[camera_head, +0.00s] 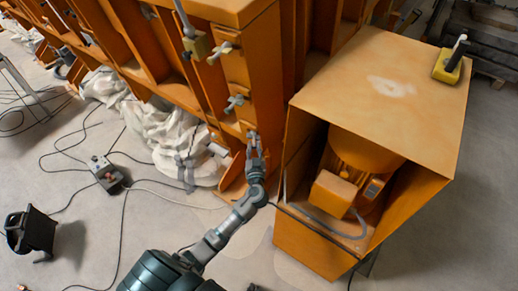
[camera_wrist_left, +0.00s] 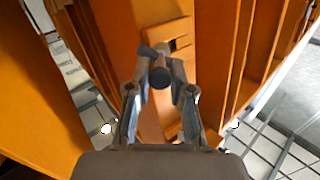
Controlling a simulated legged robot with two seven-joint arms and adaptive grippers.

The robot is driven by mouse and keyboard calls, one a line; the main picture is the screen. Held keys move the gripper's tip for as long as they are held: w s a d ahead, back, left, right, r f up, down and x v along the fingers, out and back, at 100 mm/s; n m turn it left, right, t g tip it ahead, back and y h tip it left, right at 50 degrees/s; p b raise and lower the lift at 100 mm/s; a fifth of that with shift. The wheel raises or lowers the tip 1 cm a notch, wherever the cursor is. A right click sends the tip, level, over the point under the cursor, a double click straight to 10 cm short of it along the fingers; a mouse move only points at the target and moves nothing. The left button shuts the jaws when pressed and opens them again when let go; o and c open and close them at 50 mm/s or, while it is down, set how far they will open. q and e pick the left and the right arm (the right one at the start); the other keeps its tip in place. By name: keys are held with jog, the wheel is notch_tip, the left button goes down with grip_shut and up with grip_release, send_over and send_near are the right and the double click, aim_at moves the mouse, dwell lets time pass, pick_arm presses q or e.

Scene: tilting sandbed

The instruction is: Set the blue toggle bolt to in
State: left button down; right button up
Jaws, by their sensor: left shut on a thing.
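My left gripper (camera_head: 254,143) reaches to the lower part of the orange frame's upright post. In the left wrist view its fingers (camera_wrist_left: 160,80) are closed around the dark round end of a grey toggle bolt (camera_wrist_left: 148,53). The bolt sits at an orange bracket (camera_wrist_left: 175,35) with a square opening. No clear blue shows on it, so I cannot tell its colour for certain, nor whether it is in or out. In the head view the gripper mostly hides this bolt. My right gripper is not in view.
Two more grey cross-handled bolts, an upper one (camera_head: 221,52) and a lower one (camera_head: 234,103), are on the post above. White wrapped bundles (camera_head: 175,135) lie left; cables and a control box (camera_head: 106,174) are on the floor.

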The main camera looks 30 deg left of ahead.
pick_arm(q)
jog(key=s+a+m+t+h, duration=0.1)
jog(key=a+m+t+h, duration=0.2)
jog(key=a+m+h, duration=0.3)
jog(key=m+h, duration=0.3)
jog(key=h, duration=0.2)
jog(key=shift+s+a+t+h, duration=0.3)
jog(key=shift+a+t+h, duration=0.1)
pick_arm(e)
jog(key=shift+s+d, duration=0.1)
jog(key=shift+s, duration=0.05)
pick_arm(q)
jog(key=c, duration=1.2)
grip_release()
jog(key=shift+o, duration=0.9)
jog(key=shift+w+f, duration=0.15)
jog(key=shift+a+f, duration=0.1)
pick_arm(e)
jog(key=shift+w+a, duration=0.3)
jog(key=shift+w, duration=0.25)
